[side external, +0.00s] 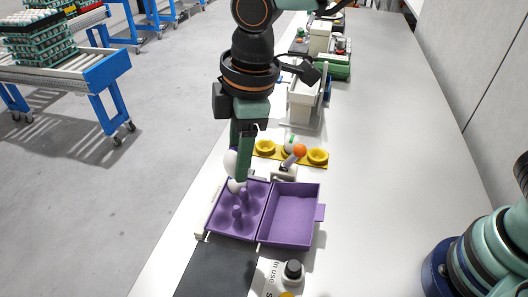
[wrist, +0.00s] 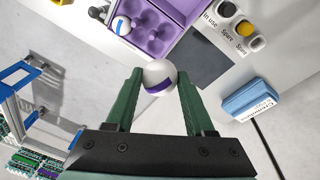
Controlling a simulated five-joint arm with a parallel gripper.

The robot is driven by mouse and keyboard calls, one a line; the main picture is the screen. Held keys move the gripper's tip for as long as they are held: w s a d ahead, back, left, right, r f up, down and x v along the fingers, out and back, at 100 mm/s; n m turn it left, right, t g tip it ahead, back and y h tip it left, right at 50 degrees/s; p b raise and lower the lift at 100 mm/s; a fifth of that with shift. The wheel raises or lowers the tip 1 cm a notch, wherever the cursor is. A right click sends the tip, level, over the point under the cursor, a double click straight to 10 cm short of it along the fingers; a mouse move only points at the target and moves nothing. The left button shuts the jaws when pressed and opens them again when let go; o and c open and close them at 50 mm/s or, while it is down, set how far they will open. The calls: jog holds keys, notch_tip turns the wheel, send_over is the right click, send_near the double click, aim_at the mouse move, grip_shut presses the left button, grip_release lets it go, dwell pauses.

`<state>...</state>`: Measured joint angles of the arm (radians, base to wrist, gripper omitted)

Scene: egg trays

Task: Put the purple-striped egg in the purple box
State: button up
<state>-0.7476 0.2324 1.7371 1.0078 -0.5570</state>
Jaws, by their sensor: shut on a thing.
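My gripper (wrist: 159,80) is shut on a white egg with a purple stripe (wrist: 159,76), held between the two green fingers. In the side view my gripper (side external: 240,163) holds this egg (side external: 231,162) above the far left corner of the purple box (side external: 320,213). The box is open: its left half has egg cups and posts, and its right half is a bare, flat lid. Another white egg (side external: 237,186) sits in a far cup of the left half. The held egg's underside is hidden in the wrist view.
A dark mat (side external: 216,270) and a button panel (side external: 272,275) lie on the near side. The white table right of the box is clear.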

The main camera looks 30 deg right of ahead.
notch_tip(320, 180, down, 16)
dwell(0.7)
jog(key=shift+w+d, duration=0.15)
jog(key=shift+d, duration=0.05)
dwell(0.8)
jog(key=shift+f, duration=0.4)
dwell(0.9)
jog(key=o, duration=0.9)
jog(key=r, duration=0.4)
jog(key=s+d+r, duration=0.1)
jog(key=r, duration=0.7)
jog(key=shift+s+d, duration=0.15)
jog(key=shift+s, duration=0.05)
